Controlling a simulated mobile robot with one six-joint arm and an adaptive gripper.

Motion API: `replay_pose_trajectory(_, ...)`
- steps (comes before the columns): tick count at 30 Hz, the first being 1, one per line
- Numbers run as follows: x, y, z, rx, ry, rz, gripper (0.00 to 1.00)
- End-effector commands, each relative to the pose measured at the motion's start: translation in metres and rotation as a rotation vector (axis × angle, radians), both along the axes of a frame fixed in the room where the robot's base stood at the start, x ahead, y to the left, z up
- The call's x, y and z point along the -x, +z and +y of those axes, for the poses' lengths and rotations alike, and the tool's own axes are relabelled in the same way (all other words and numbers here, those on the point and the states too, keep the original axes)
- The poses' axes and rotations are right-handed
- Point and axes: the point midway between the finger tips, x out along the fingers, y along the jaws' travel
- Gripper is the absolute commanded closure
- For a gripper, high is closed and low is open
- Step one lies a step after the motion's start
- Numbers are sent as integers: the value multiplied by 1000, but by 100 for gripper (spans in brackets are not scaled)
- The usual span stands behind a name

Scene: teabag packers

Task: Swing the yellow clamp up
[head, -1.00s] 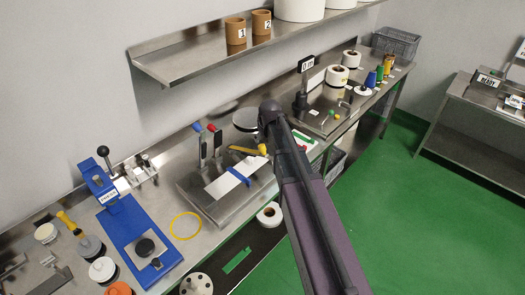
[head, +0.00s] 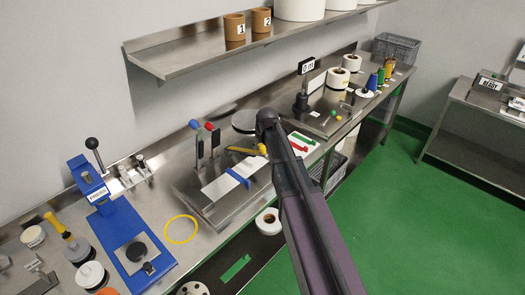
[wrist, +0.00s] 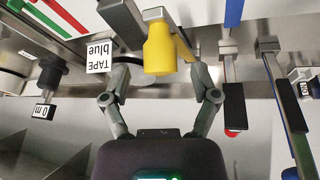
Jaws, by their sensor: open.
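The yellow clamp (head: 243,151) lies low on a steel plate, pointing right, in the head view. Its far end is close to my arm, which hides part of that area. In the wrist view the clamp's thick yellow handle (wrist: 160,50) is in the middle, between my fingers. My gripper (wrist: 160,76) is open, with one finger on each side of the handle and visible gaps. The gripper itself is hidden behind my arm in the head view. Clamps with a blue tip (head: 194,125) and a red tip (head: 209,127) stand upright to the left.
A white strip and blue bar (head: 237,177) lie on the plate. In the wrist view, a "TAPE blue" label (wrist: 101,54) is close beside my left finger, and the black handles (wrist: 233,106) stand at right. A blue press (head: 130,235) stands left; a shelf (head: 190,58) hangs above.

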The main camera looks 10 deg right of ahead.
Motion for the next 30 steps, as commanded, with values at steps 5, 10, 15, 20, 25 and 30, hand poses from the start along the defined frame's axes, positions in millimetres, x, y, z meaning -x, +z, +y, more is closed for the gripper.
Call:
replay_pose_trajectory(5, -6, -15, 0, 0, 0, 0, 22)
replay_pose_trajectory(10, -9, -20, 1, 0, 0, 0, 22)
replay_pose_trajectory(15, -9, -22, 1, 0, 0, 0, 22)
replay_pose_trajectory(20, -9, -22, 1, 0, 0, 0, 22)
replay_pose_trajectory(25, -9, -22, 1, 0, 1, 0, 37)
replay_pose_trajectory(30, -9, -22, 1, 0, 1, 0, 88)
